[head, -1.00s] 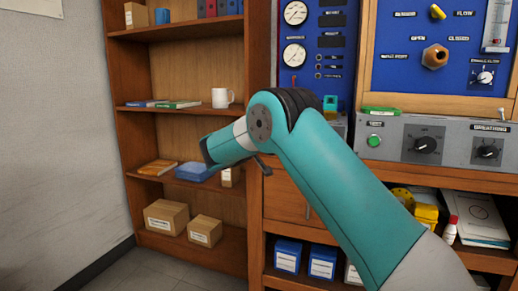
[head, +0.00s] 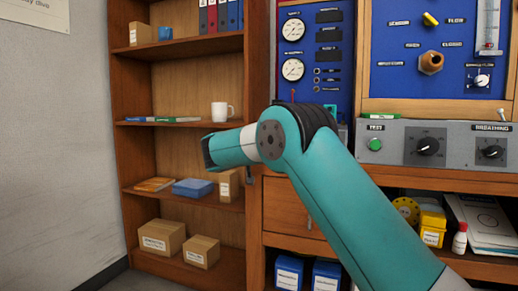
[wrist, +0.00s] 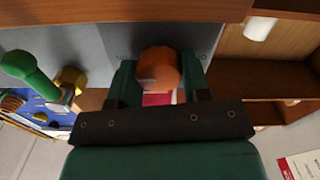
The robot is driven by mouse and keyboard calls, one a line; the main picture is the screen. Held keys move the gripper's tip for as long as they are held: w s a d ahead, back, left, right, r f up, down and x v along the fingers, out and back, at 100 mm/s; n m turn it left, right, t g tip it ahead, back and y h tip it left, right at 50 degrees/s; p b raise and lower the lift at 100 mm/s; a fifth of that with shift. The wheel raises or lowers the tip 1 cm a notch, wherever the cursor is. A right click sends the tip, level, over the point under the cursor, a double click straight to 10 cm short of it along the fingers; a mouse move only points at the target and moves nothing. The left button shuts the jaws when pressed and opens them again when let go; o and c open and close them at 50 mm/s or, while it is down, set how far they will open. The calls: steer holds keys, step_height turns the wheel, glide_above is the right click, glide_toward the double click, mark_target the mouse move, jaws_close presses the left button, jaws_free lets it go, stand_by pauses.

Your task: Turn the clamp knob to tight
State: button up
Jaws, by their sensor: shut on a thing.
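An orange rounded knob (wrist: 158,68), which looks like the clamp knob, sits between the two green fingers of my gripper (wrist: 157,82) in the wrist view. The gripper is shut on it, with one finger at each side. Behind the knob is a grey plate (wrist: 215,42), and a small red patch shows below it. Any mark on the knob's turn position is too small to read. In the head view, my teal arm crosses the middle, and the gripper and the held knob are hidden.
The wrist view shows a green handle (wrist: 32,75) and a brass-coloured fitting (wrist: 70,80) at left. In the head view, a shelf unit with a white mug (head: 222,111) stands at left. A blue panel with a brown knob (head: 430,63) and a grey control box (head: 463,145) are at right.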

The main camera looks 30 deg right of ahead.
steer(key=shift+s+d+f, duration=0.1)
steer(key=shift+d, duration=0.05)
steer(key=o, duration=0.9)
steer(key=v, duration=1.7)
steer(key=shift+s+a+p, duration=0.15)
steer(key=shift+a+p, duration=0.1)
steer(key=shift+p, duration=0.1)
